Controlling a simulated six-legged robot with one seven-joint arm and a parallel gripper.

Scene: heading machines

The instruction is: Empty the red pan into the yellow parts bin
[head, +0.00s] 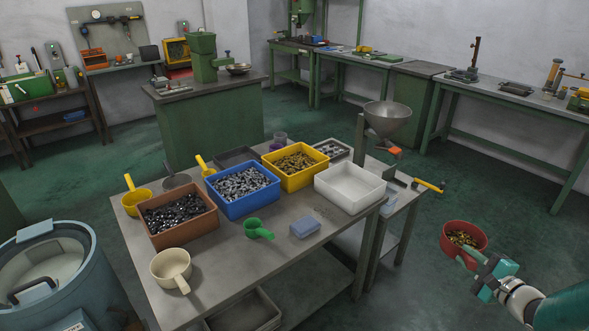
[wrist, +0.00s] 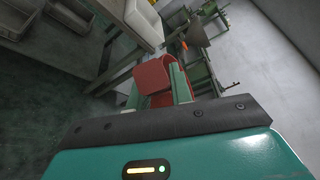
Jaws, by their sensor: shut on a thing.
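The red pan (head: 463,238) is at the right of the head view, off the table over the floor, with small brass-coloured parts in it. My gripper (head: 474,264) is shut on the red pan at its near side. In the wrist view the pan (wrist: 151,76) shows between the fingers (wrist: 160,92); its contents are hidden there. The yellow parts bin (head: 316,181) stands at the back of the table and holds brass-coloured parts. The pan is to the right of this bin and well apart from it.
The table (head: 215,285) also bears a blue bin (head: 238,207), a brown bin (head: 184,232), an empty white bin (head: 350,205) and several scoops. A metal funnel (head: 387,117) stands behind the white bin. A blue drum (head: 75,270) is at the left. The floor around the pan is clear.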

